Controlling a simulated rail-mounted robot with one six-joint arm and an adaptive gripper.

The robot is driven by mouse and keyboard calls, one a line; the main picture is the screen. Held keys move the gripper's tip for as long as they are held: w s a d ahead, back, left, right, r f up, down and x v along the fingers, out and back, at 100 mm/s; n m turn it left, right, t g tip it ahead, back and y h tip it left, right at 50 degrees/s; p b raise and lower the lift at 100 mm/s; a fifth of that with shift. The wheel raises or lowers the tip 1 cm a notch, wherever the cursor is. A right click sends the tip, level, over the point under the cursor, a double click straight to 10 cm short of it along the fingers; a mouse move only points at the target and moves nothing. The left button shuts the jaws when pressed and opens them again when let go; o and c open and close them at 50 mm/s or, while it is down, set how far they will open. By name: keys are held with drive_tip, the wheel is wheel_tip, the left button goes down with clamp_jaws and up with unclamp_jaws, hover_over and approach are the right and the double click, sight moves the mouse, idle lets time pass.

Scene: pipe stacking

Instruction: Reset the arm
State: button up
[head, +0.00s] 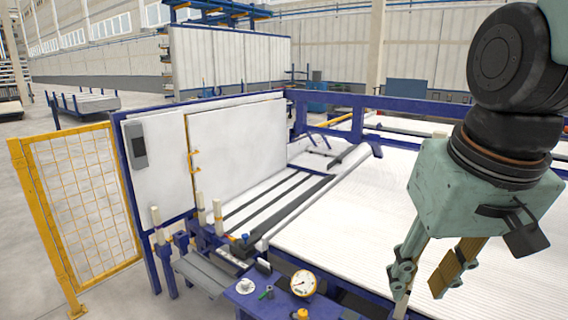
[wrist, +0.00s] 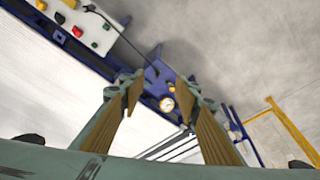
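My gripper (head: 420,284) hangs at the right of the head view, tilted with its fingers pointing down and left. Its two fingers are spread apart, with nothing visible between them. It appears to be in the air above the white ribbed bed (head: 345,225). In the wrist view, the open gripper (wrist: 160,90) also shows an empty gap, with the blue machine edge and a round gauge (wrist: 167,104) seen beyond it. A long grey pipe-like bar (head: 315,198) lies along the left edge of the bed, apart from my gripper.
A blue panel with a dial gauge (head: 303,283) and small knobs stands at the front. A white cabinet door (head: 238,143) and a yellow mesh fence (head: 85,200) stand at the left. A control box (wrist: 85,25) shows at the wrist view's upper left.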

drive_tip(key=s, duration=1)
drive_tip(key=shift+s+r+t, duration=0.3)
drive_tip(key=shift+s+r, duration=0.05)
drive_tip(key=shift+s, duration=0.05)
drive_tip(key=shift+f, duration=0.15)
wheel_tip(320, 180, down, 9)
drive_tip(key=b, duration=0.9)
drive_tip(key=shift+c, duration=1.3)
drive_tip(key=shift+d, duration=0.25)
